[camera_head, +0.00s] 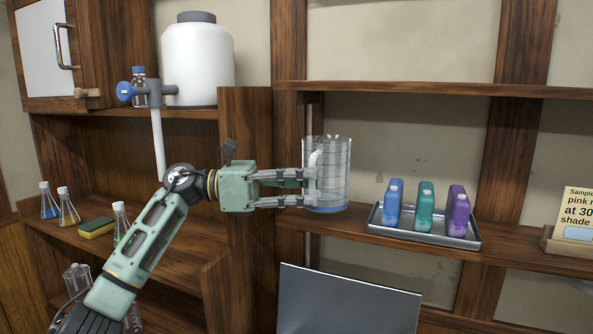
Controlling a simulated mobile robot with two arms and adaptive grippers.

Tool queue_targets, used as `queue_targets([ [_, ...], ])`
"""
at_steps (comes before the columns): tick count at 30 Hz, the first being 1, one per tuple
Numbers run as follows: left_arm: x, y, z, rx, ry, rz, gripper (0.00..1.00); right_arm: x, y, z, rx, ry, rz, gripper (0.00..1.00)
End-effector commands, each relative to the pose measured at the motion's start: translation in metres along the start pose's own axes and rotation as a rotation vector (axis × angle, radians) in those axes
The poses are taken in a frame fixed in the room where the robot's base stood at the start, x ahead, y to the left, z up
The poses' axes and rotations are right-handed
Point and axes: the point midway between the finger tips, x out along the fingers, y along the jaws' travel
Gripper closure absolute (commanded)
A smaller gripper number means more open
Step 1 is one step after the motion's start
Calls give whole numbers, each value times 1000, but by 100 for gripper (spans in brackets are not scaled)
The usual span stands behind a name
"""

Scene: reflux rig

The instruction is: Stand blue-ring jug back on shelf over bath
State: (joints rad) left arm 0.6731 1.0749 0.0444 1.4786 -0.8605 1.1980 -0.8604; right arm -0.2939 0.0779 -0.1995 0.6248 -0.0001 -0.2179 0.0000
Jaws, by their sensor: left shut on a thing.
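The clear jug (334,172) has a blue ring at its base and stands upright in the middle of the head view. My left gripper (303,187) reaches in from the left and is shut on the jug's left side, near its handle. The jug's base is at about the level of the lower wooden shelf (360,231); I cannot tell whether it touches the shelf. My right gripper is not in view. I cannot make out a bath for certain.
A metal tray (463,238) with blue, green and purple bottles stands on the shelf just right of the jug. A sign (575,212) stands farther right. An upper shelf (420,89) runs above. A grey panel (347,300) rises below. Flasks (68,208) and a sponge (96,227) are left.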

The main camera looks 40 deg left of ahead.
Motion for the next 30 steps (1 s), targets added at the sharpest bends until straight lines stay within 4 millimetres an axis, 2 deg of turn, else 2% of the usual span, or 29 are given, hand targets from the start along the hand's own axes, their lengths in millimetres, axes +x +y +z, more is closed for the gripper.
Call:
queue_targets([
  [1, 3, 5, 7, -2, -3, -1, 100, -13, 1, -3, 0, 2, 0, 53],
  [10, 12, 31, 5, -2, -2, -1, 100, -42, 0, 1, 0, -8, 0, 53],
  [12, 12, 30, -13, 1, 0, -1, 100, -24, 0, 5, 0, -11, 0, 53],
  [15, 11, 30, -19, 1, 0, -1, 100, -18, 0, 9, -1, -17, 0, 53],
  [30, 11, 30, -22, 1, -1, 0, 100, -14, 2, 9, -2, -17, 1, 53],
])
